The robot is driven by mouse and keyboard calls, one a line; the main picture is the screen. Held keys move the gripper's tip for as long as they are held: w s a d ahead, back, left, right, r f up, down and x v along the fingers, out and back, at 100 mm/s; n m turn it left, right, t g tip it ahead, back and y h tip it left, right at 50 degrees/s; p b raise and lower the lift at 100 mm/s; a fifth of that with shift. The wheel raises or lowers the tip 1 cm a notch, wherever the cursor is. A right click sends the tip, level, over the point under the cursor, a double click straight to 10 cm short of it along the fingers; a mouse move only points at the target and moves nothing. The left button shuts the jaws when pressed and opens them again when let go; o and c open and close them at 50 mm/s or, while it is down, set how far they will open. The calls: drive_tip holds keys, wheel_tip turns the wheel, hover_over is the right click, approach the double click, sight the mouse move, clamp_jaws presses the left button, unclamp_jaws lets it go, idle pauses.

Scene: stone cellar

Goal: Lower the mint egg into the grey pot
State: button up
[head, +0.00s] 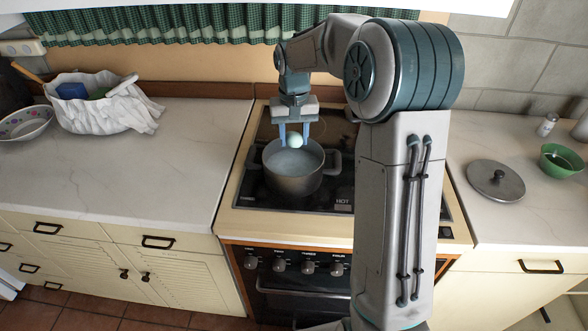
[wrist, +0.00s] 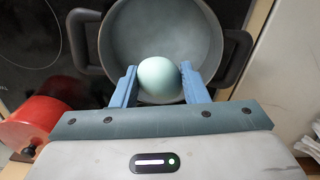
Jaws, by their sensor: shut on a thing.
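The grey pot (head: 292,181) stands on the black stove top, with its lid off and a handle on each side. Its open mouth also shows in the wrist view (wrist: 205,34). The mint egg (head: 295,140) is held between the fingertips of my gripper (head: 294,137), over the far part of the pot's mouth. In the wrist view the egg (wrist: 160,79) sits between the two blue fingers of my gripper (wrist: 159,83), and the pot's pale inside shows behind it. The exact height of the egg above the rim is hard to tell.
A grey lid (head: 496,181) lies on the right counter near a green bowl (head: 561,161) and a shaker (head: 546,124). A white cloth bag (head: 105,110) and a patterned bowl (head: 25,122) are at the left. A red pot (wrist: 39,121) shows in the wrist view.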

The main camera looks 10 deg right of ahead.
drive_tip(key=b, duration=0.4)
approach(294, 167)
drive_tip(key=shift+s+a+f, duration=0.15)
drive_tip(key=shift+s+f, duration=0.05)
drive_tip(key=shift+s, duration=0.4)
drive_tip(key=shift+s+a+f, duration=0.15)
drive_tip(key=shift+s, duration=0.4)
drive_tip(key=shift+s+a+f, duration=0.15)
drive_tip(key=shift+s+f, duration=0.05)
drive_tip(key=shift+s, duration=0.4)
drive_tip(key=shift+f+b, duration=1.65)
drive_tip(key=shift+f, duration=1.1)
idle(0.4)
drive_tip(key=o, duration=0.8)
